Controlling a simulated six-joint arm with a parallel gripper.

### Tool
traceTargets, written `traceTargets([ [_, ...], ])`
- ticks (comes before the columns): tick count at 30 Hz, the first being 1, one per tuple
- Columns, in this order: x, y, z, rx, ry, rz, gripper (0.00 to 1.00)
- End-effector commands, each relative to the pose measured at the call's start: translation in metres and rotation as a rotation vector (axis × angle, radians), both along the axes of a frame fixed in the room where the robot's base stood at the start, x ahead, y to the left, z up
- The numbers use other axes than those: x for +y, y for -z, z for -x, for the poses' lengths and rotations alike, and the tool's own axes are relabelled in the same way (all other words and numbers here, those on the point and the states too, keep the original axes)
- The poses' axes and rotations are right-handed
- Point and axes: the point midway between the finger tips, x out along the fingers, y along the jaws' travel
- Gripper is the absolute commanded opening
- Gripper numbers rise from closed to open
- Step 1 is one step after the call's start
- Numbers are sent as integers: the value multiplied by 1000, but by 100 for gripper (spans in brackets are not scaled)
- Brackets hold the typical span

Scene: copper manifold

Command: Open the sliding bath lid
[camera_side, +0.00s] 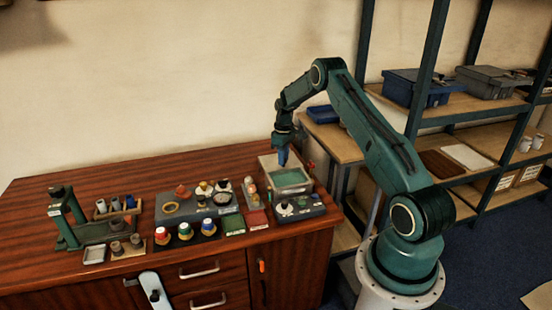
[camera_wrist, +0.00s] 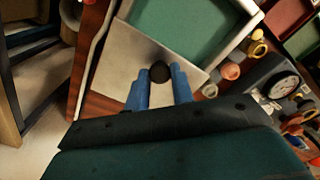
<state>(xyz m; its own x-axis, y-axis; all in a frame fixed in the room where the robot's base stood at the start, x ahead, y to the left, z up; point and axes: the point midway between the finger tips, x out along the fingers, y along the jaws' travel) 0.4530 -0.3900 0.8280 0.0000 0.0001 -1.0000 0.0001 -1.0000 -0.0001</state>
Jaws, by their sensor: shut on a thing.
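The bath (camera_side: 290,178) is a pale, square-rimmed tank at the right end of the bench. Its green inside shows in both views, and in the wrist view the green (camera_wrist: 190,30) fills the top of the picture. The lid (camera_wrist: 118,62) is a flat grey plate beside the uncovered green part. A round black knob (camera_wrist: 160,72) stands on the lid. My gripper (camera_wrist: 160,90) has its two blue fingers on either side of the knob, shut on it. In the side view my gripper (camera_side: 283,158) points down at the bath's back edge, and the knob is hidden.
A grey unit with a dial gauge (camera_wrist: 284,86) and brass fittings stands close to the bath. A grey block with knobs (camera_side: 298,208) sits in front of it. Bottles, trays and a green press (camera_side: 65,215) occupy the bench farther left. Shelves stand behind at the right.

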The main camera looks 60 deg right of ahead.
Motion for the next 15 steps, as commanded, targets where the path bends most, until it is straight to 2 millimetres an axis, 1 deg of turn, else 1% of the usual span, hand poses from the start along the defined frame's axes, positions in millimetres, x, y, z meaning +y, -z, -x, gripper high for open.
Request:
traceTargets([
  [4,0,0,0,-1,-1,1,0],
  [5,0,0,0,-1,-1,1,26],
  [6,0,0,0,-1,-1,1,33],
  [8,0,0,0,-1,-1,1,45],
  [15,0,0,0,0,0,0,46],
])
